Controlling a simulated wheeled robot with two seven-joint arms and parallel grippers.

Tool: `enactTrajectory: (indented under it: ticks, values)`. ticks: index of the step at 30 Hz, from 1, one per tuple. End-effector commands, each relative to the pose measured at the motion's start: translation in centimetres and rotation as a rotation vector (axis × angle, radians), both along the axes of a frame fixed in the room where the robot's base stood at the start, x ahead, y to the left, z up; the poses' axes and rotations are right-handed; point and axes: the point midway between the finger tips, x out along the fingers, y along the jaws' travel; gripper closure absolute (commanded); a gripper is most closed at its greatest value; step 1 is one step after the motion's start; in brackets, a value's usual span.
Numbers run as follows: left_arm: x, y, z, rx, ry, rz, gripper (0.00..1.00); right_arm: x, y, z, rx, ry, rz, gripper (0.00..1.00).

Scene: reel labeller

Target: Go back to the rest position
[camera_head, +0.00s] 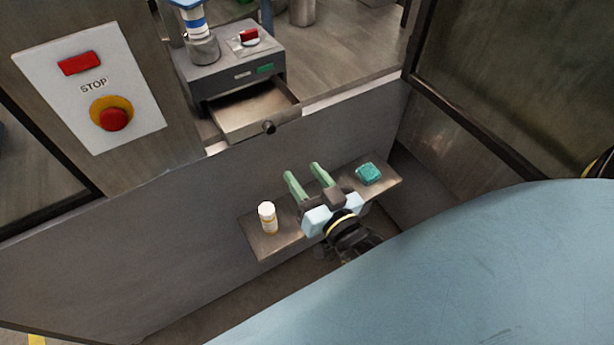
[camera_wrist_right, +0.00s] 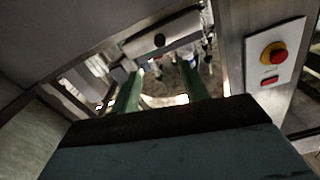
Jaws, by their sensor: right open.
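My right gripper (camera_head: 304,178) is in the middle of the head view, above a small metal shelf. Its two green fingers stand apart with nothing between them. In the right wrist view the open fingers (camera_wrist_right: 160,92) point toward the machine. My left gripper does not show in the head view.
The metal shelf (camera_head: 268,244) holds a white-capped bottle (camera_head: 267,218) and a teal block (camera_head: 369,173). Behind it, a grey machine (camera_head: 225,75) has its drawer (camera_head: 250,113) pulled open. A STOP panel (camera_head: 135,131) with a red button (camera_head: 113,118) stands at the left.

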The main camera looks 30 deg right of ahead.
Motion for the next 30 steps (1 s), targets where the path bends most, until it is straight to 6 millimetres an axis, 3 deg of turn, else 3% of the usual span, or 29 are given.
enactTrajectory:
  ticks: [10, 14, 17, 19, 23, 26, 30]
  values:
    - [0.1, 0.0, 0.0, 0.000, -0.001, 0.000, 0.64, 0.0, 0.1, -0.4, -0.001, 0.008, 0.002, 0.55]
    - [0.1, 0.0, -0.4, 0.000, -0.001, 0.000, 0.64, 0.0, 0.7, -4.3, -0.008, 0.084, 0.021, 0.55]
    - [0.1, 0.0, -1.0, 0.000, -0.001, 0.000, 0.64, -0.6, 1.5, -10.4, -0.026, 0.206, 0.051, 0.55]
    - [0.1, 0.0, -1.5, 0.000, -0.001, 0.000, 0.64, -1.6, 2.2, -15.6, -0.045, 0.314, 0.080, 0.55]
    - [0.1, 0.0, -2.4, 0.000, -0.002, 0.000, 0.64, -4.8, 2.9, -25.1, -0.087, 0.524, 0.131, 0.55]
    - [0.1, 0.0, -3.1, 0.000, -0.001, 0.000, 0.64, -8.3, 2.8, -32.0, -0.126, 0.691, 0.170, 0.55]
    - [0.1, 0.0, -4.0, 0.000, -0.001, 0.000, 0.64, -14.8, 1.7, -40.5, -0.187, 0.928, 0.220, 0.55]
